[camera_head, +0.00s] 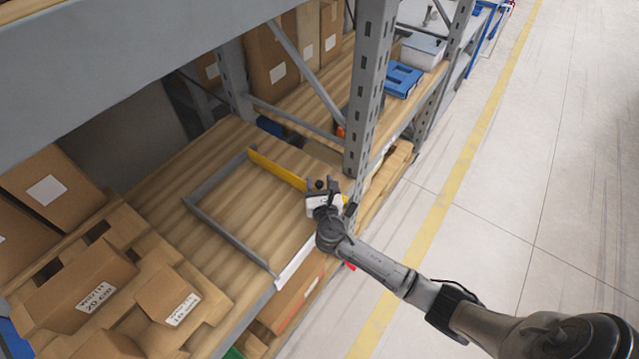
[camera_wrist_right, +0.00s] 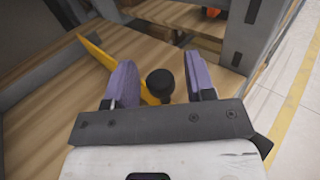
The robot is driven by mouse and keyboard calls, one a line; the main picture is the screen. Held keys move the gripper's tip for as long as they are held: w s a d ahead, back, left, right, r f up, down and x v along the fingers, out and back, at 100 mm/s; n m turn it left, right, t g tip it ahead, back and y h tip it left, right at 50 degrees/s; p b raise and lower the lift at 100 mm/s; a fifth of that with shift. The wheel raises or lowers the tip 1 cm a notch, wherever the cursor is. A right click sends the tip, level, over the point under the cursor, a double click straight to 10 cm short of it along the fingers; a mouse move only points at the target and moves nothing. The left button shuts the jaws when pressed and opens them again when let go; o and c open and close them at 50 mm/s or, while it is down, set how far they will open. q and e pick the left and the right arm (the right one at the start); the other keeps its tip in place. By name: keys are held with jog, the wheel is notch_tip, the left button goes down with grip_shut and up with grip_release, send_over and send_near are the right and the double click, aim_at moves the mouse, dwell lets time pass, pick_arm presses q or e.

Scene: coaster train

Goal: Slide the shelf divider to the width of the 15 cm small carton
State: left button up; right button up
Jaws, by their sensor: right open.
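The yellow shelf divider (camera_head: 277,169) stands on the wooden shelf board, and it also shows in the right wrist view (camera_wrist_right: 95,51). A black round knob (camera_wrist_right: 159,84) is at its near end. My right gripper (camera_head: 322,187) is at that end. In the wrist view its two purple-grey fingers (camera_wrist_right: 162,80) are apart, with the knob between them; I cannot tell whether they touch it. Small cartons lie at lower left: one labelled width 20 cm (camera_head: 88,284), another with a smaller label (camera_head: 165,297) I cannot read surely. My left gripper is not in view.
A grey rail frame (camera_head: 232,238) lies on the shelf left of the divider, enclosing bare board. A grey rack upright (camera_head: 368,95) stands just behind my right gripper. Brown boxes (camera_head: 272,60) and a blue bin (camera_head: 402,78) are in the neighbouring bay. The aisle floor at right is clear.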

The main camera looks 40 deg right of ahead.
grip_shut()
dwell(0.5)
